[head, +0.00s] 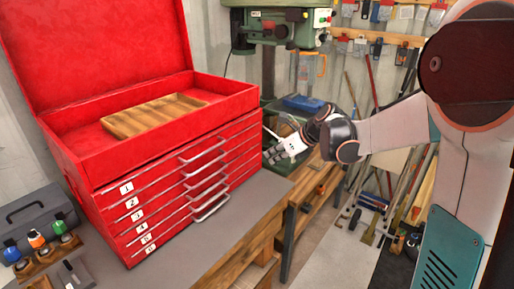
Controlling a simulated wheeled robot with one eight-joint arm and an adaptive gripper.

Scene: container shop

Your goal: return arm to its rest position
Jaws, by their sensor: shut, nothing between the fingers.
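My arm (392,125) reaches in from the right side of the head view, bent at the elbow. My gripper (268,144) is at its far end, pointing left, just right of the red tool chest (165,185). The gripper is shut and empty. It looks small at this distance, and I cannot tell how far it is from the chest's side. The chest's lid is raised, and its numbered drawers look closed.
A wooden tray (152,114) lies in the chest's open top. The chest stands on a grey workbench (225,232). A dark toolbox (38,215) and small coloured-top items (37,240) are at left. A green machine (270,25) stands behind. Long-handled tools (402,195) lean at right.

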